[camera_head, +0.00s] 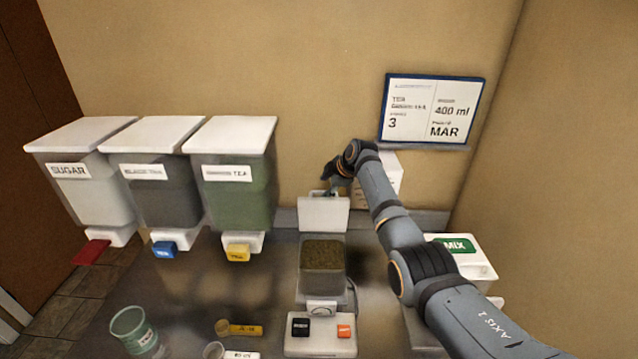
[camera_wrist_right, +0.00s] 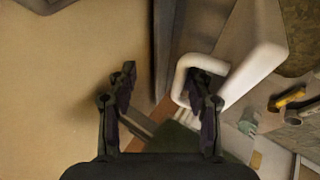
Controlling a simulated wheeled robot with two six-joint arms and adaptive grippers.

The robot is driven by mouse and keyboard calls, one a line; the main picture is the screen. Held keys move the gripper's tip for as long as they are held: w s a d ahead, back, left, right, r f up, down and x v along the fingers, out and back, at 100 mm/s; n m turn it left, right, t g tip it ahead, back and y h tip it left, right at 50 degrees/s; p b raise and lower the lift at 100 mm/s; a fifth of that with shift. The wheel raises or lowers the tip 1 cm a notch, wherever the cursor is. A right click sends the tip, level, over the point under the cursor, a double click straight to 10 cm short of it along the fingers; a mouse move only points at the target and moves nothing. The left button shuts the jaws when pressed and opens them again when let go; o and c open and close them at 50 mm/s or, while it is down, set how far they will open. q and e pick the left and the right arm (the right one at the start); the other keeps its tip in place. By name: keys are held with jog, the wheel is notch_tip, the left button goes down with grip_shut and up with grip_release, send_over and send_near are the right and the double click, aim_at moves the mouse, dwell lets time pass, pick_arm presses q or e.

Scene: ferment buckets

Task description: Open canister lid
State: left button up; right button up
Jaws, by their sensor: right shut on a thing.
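The canister (camera_head: 322,284) is a clear square box with brown-green contents, standing on a scale (camera_head: 320,338). Its white lid (camera_head: 323,214) stands raised, near upright, at the canister's back edge, so the top is open. My right gripper (camera_head: 329,184) is at the lid's upper edge and is shut on the lid. In the right wrist view, my gripper's fingers (camera_wrist_right: 163,92) show with a gap between them, and the lid's white loop handle (camera_wrist_right: 188,72) is at the right finger. The exact contact is hard to see. My left gripper is not in view.
Three dispensers stand left: sugar (camera_head: 95,190), a dark one (camera_head: 165,195) and a green tea one (camera_head: 240,195). A box marked MIX (camera_head: 465,258) is at right. A wall sign (camera_head: 430,108) hangs behind.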

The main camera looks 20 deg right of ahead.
jog(key=shift+t, duration=0.5)
jog(key=r, duration=0.2)
jog(key=d+r, duration=0.1)
jog(key=r, duration=0.1)
jog(key=w+d+r+p, duration=0.1)
jog(key=r, duration=0.2)
jog(key=shift+d, duration=0.1)
jog(key=shift+s+d+r, duration=0.1)
jog(key=shift+d+r, duration=0.15)
jog(key=shift+r, duration=0.35)
jog(key=shift+s+d+r+p, duration=0.15)
jog(key=shift+s+d+r, duration=0.3)
jog(key=shift+s, duration=0.15)
jog(key=shift+s+d+r+p, duration=0.15)
jog(key=shift+s+d+r, duration=0.15)
jog(key=shift+s+d, duration=0.2)
jog(key=shift+c, duration=0.7)
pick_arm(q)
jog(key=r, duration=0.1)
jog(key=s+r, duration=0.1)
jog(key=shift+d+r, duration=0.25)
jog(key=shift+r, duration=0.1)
pick_arm(e)
jog(key=a+v, duration=0.1)
jog(key=v, duration=1)
